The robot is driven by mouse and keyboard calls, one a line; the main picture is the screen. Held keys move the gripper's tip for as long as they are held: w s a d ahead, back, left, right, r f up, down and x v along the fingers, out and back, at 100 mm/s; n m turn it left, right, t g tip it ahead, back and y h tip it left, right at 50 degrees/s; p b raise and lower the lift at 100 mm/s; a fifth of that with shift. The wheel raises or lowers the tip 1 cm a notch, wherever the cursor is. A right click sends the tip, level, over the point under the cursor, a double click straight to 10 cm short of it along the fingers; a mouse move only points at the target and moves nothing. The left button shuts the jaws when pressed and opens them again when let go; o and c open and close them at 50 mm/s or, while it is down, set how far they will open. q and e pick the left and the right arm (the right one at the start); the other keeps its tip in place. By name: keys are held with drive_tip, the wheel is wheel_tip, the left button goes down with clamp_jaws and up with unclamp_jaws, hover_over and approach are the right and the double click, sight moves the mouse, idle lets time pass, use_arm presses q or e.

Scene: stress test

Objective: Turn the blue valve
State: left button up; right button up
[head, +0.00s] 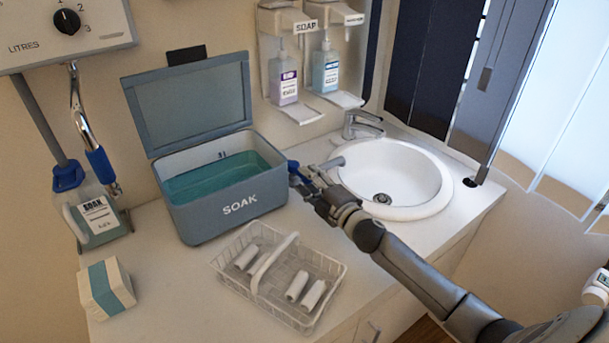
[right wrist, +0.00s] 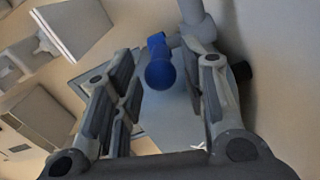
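The blue valve (head: 293,166) sits at the right side of the grey SOAK box (head: 190,216), with a grey pipe end (head: 332,163) beside it. In the right wrist view the blue valve (right wrist: 160,68) shows as a round blue knob between my right gripper's fingers, toward their tips. My right gripper (head: 309,180) reaches in from the lower right and partly covers the valve in the head view. Its fingers (right wrist: 163,85) are apart, with gaps visible on both sides of the knob. I cannot tell whether any finger touches it. My left gripper is not in view.
The box's lid (head: 195,105) stands open, with teal liquid inside. A wire basket (head: 335,270) with white rolls stands in front. A white sink (head: 425,180) is at right. A SOAK bottle (head: 100,215) and a small carton (head: 106,288) stand at left. Soap dispensers (head: 284,85) hang behind.

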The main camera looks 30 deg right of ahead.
sight(298, 174)
drive_tip(key=shift+w, duration=0.6)
drive_tip(key=shift+w+a, duration=0.1)
drive_tip(key=shift+w, duration=0.45)
drive_tip(key=shift+a, duration=0.1)
clamp_jaws()
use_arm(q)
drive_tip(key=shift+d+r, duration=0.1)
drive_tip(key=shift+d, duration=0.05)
